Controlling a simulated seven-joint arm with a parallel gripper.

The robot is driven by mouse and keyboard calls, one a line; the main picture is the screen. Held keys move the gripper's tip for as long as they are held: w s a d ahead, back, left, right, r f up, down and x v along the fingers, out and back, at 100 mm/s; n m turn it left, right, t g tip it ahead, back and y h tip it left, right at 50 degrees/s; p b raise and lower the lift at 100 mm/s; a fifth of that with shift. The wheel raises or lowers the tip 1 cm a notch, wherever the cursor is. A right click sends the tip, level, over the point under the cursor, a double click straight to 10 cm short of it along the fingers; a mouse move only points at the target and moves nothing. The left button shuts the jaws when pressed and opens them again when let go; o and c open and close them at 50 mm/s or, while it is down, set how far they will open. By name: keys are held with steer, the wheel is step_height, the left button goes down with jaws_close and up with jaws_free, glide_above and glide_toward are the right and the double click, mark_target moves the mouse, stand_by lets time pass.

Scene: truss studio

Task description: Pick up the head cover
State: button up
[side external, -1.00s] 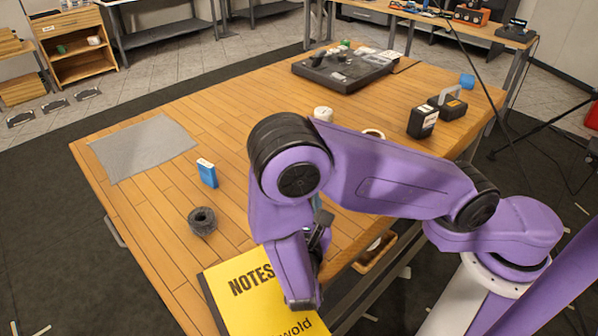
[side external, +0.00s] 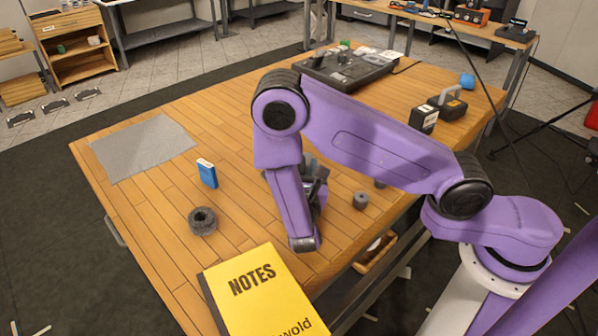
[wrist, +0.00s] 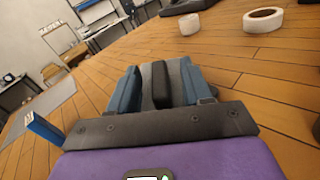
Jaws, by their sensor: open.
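I cannot tell for sure which thing is the head cover; no cap-like item shows clearly. A flat grey cloth (side external: 143,148) lies at the table's left and shows at the left of the wrist view (wrist: 52,98). My gripper (side external: 313,172) is over the middle of the table, tilted, pointing away from the side camera. In the wrist view its blue-grey fingers (wrist: 160,80) stand apart, so it is open. A dark block shows between them; I cannot tell whether it is part of the gripper. My arm hides part of the tabletop behind it.
A blue box (side external: 207,173), a dark grey roll (side external: 202,221) and a yellow notebook (side external: 262,290) lie nearer the camera. A grey cylinder (side external: 361,200) stands right of my gripper. A white cylinder (wrist: 188,24) and white ring (wrist: 263,20) stand beyond. Black cases (side external: 424,118) sit farther right.

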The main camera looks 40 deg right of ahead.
steer(key=shift+w+d, duration=0.35)
jaws_close()
steer(key=shift+r, duration=0.15)
